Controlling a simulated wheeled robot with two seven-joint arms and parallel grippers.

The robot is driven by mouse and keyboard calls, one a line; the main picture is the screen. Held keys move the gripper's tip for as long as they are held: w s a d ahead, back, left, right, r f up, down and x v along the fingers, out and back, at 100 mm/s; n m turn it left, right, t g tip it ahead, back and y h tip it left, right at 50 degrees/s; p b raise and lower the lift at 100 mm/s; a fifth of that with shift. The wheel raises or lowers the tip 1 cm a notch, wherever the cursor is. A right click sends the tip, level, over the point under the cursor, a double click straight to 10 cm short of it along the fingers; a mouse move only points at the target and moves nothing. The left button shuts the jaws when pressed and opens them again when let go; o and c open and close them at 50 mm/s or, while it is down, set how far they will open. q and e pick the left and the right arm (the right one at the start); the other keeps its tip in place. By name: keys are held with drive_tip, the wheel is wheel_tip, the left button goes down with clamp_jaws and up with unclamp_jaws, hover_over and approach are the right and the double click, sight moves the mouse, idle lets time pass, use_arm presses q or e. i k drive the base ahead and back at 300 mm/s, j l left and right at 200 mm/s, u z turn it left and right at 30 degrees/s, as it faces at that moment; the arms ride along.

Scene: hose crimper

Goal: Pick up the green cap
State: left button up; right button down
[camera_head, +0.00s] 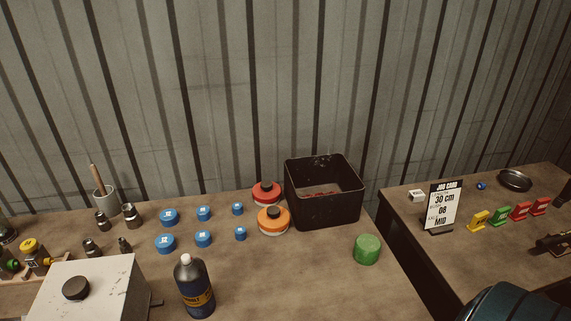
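The green cap (367,250) is a short ridged cylinder. It sits on the left bench (320,280) near its right edge, in front of the black bin. Nothing touches it and it is fully visible. Neither of my grippers shows clearly in the head view.
A black open bin (325,212) stands behind the cap. Red (265,194) and orange (273,219) lidded containers, several blue caps (203,239) and a dark bottle (194,287) stand to its left. A dark gap separates the right bench, which holds a job card (442,206).

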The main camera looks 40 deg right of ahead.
sight(366, 247)
drive_tip(key=i+j+z, duration=0.15)
drive_tip(key=i+j, duration=0.15)
drive_tip(key=i+z, duration=0.1)
drive_tip(key=z, duration=1.55)
